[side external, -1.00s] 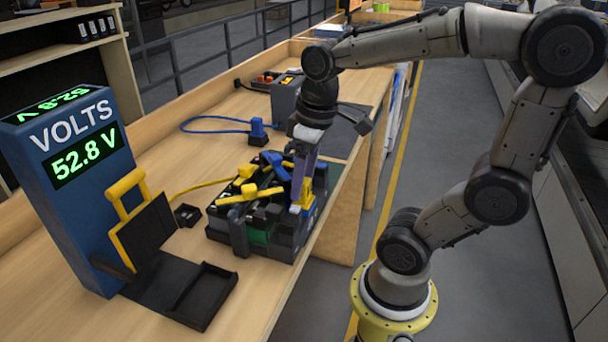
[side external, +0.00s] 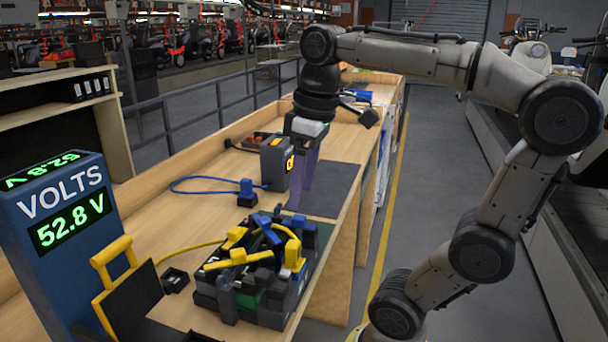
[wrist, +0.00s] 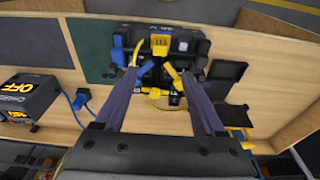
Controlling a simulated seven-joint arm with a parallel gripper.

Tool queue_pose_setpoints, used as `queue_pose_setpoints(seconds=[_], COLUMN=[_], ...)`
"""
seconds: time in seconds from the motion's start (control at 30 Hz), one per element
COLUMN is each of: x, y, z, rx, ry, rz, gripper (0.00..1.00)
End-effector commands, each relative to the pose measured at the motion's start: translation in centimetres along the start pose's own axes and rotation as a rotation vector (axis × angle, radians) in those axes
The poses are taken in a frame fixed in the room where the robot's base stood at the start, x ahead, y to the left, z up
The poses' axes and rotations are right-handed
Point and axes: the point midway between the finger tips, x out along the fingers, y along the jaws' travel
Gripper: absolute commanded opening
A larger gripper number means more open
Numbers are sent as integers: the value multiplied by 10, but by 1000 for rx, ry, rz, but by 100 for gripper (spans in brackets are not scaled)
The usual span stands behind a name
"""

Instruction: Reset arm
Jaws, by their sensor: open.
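My gripper (side external: 302,205) hangs pointing down above the bench, apart from the black battery-like unit (side external: 250,304) and behind it in the side external view. In the wrist view my gripper (wrist: 156,72) shows two purple fingers spread apart with nothing held between them. The black unit (wrist: 198,48) lies beyond the fingertips in that view. Yellow connectors (side external: 238,257) and blue connectors sit on top of it, and a yellow cable (side external: 185,252) runs off to its left.
A blue meter reading 52.8 V (side external: 70,225) stands at the left, beside a black panel with a yellow handle (side external: 112,250). A grey box (side external: 275,165) and a blue plug (side external: 247,190) are farther back. A dark mat (side external: 330,190) lies on the wooden bench (side external: 215,215).

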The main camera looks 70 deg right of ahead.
Motion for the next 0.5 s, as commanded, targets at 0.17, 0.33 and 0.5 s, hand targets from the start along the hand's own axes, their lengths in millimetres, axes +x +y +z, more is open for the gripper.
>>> queue_pose_setpoints(seconds=[0.17,0.33,0.5], x=[-14,-17,-17], y=[0,0,0], z=[0,0,0], rx=[0,0,0], ry=[-1,-1,-1], rz=[-1,-1,-1], gripper=[71,71,71])
